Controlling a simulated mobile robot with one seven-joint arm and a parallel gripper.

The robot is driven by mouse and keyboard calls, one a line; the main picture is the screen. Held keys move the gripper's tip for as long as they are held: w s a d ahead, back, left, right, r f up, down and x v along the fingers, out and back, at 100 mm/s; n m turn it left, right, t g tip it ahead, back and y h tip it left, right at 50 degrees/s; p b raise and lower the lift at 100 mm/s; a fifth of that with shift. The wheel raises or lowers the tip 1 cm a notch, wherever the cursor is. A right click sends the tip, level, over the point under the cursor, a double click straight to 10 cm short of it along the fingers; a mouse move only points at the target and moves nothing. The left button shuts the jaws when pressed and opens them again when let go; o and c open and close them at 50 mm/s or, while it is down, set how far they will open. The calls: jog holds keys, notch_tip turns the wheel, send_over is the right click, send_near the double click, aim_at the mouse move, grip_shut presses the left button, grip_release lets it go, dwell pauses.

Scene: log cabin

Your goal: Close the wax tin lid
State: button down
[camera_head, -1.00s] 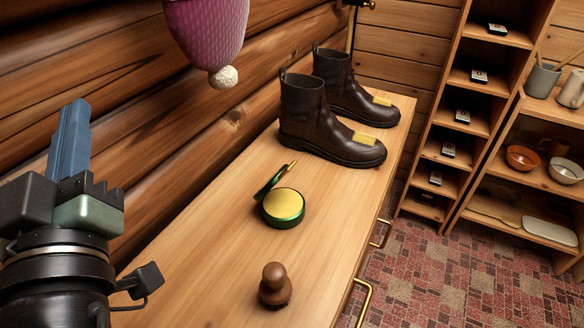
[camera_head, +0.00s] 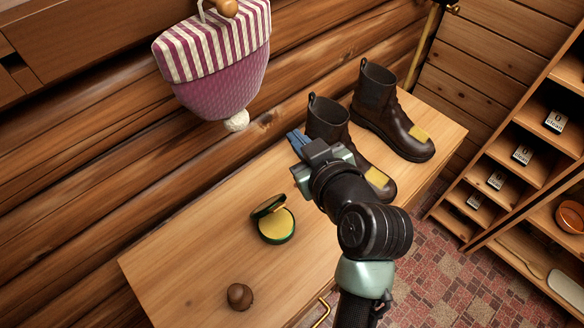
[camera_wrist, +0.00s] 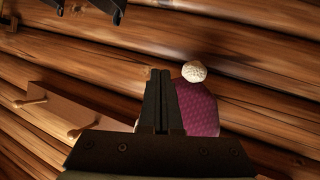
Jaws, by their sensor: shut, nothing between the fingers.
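The wax tin (camera_head: 276,227) sits on the wooden cabinet top, round and dark green with yellow wax inside. Its hinged lid (camera_head: 266,207) stands tilted open at the tin's back left edge. My gripper (camera_head: 295,137) is shut and empty, up and to the right of the tin in the head view, in front of the near boot. It is apart from the lid. In the wrist view my gripper's blackish fingers (camera_wrist: 161,84) are together and point toward the log wall; the tin is not in that view.
Two dark boots with yellow patches, the far one (camera_head: 386,115) and the near one (camera_head: 327,122), stand on the cabinet top (camera_head: 190,262). A brown brush (camera_head: 239,296) lies front left. A knitted hat (camera_head: 215,75) hangs on the wall. Shelves (camera_head: 520,170) stand right.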

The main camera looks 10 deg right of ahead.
aim_at(279, 209)
jog(key=s+a+f+n+g+y+p, duration=0.1)
jog(key=s+a+f+g+y+p, duration=0.2)
jog(key=s+f+p, duration=0.4)
jog(key=shift+g, duration=0.5)
jog(key=x, duration=0.7)
jog(key=shift+w+d+f, duration=0.1)
jog(key=shift+w+d, duration=0.05)
jog(key=shift+w, duration=0.2)
jog(key=shift+s+d+f+p, duration=0.7)
jog(key=shift+s+f+p, duration=0.05)
jog(key=shift+s+f, duration=0.25)
jog(key=shift+s+d+f, duration=0.2)
jog(key=shift+s+f, duration=0.05)
jog(key=shift+f, duration=0.05)
jog(key=shift+f+b, duration=0.15)
jog(key=shift+b, duration=0.15)
